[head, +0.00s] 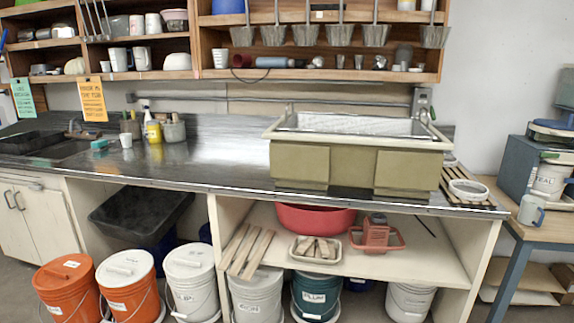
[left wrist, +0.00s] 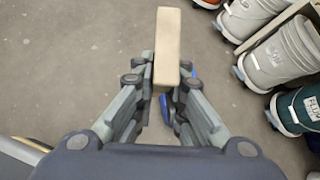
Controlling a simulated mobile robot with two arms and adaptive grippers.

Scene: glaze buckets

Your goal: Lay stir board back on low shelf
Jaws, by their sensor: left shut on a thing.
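In the left wrist view my left gripper (left wrist: 163,88) is shut on the stir board (left wrist: 168,42), a pale, plain wooden bar. The board points away from the gripper, over the grey floor. The low shelf (head: 428,262) is the cream board under the counter in the head view. On it are a slatted wooden rack (head: 246,250) at its left end, a red basin (head: 315,218), a small tray with wooden pieces (head: 316,249) and a red caddy (head: 377,236). Neither gripper shows in the head view, and my right gripper is in no view.
Several lidded buckets stand on the floor below, including an orange one (head: 68,287), a white one (head: 192,280) and a green one (head: 316,295). In the left wrist view a grey bucket (left wrist: 278,62) stands right of the gripper.

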